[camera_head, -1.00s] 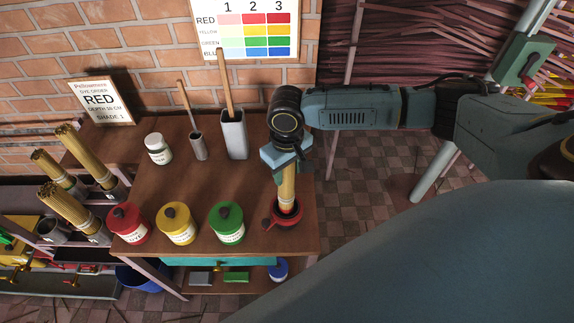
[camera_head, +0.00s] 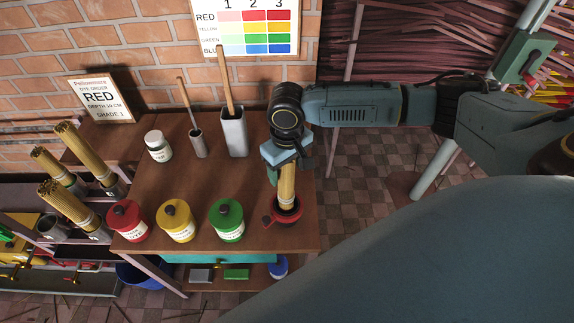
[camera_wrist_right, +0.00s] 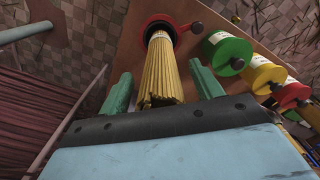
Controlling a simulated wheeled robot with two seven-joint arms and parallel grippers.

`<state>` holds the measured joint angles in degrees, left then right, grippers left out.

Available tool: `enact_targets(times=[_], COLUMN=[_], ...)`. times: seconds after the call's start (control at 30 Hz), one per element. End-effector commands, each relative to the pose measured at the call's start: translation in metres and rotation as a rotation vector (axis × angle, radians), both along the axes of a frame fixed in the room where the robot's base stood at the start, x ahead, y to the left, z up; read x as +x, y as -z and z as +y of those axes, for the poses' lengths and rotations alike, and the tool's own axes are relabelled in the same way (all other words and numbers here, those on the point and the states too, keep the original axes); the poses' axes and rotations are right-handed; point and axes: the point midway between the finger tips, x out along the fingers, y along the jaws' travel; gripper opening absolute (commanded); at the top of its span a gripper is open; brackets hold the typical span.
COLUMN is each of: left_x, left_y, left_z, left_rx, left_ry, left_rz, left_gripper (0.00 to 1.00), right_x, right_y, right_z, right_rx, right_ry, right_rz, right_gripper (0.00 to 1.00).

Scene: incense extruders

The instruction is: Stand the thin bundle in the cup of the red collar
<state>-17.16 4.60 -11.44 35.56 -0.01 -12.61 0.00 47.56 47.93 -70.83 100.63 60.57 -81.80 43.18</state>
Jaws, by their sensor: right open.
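The thin bundle (camera_head: 287,188) of yellow sticks stands roughly upright, its lower end inside the dark cup of the red collar (camera_head: 271,220) at the table's front right corner. In the right wrist view the bundle (camera_wrist_right: 166,70) runs from the red collar (camera_wrist_right: 150,20) back towards my palm. My right gripper (camera_head: 286,172) is above the collar around the bundle's upper part. In the wrist view its green fingers (camera_wrist_right: 160,76) are spread, with gaps on both sides of the bundle. The bundle's foot is hidden in the cup. My left gripper is not in view.
Red (camera_head: 128,222), yellow (camera_head: 176,222) and green (camera_head: 227,221) jars stand left of the collar. A white jar (camera_head: 158,146) and two grey holders with sticks (camera_head: 198,144) (camera_head: 234,133) stand behind. Other bundles (camera_head: 68,208) are at the far left. The middle of the table is clear.

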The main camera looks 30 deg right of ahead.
Motion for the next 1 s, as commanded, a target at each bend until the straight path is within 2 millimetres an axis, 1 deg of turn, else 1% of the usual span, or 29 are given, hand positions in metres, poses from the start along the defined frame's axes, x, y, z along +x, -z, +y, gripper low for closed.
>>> enact_targets(times=[0.17, 0.4, 0.53, 0.6, 0.73, 1.0], left_x=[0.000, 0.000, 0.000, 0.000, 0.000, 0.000], left_y=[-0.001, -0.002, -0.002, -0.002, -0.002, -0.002], left_z=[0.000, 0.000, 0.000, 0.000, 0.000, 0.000], left_rx=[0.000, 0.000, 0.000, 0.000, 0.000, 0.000], left_ry=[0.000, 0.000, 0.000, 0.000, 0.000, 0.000], left_rz=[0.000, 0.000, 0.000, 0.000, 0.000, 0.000], left_gripper=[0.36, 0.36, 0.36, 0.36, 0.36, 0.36], right_x=[0.001, 0.001, 0.001, 0.001, 0.001, 0.000], right_y=[-0.031, -0.086, -0.109, -0.118, -0.127, -0.130], right_z=[0.000, 0.000, 0.000, 0.000, 0.000, 0.000], right_rx=[0.002, 0.001, 0.001, 0.001, 0.000, 0.000], right_ry=[0.000, 0.000, -0.001, -0.001, -0.001, 0.000], right_rz=[-0.006, -0.005, -0.005, -0.004, -0.003, -0.002], right_gripper=[0.65, 0.65, 0.65, 0.65, 0.65, 0.65])
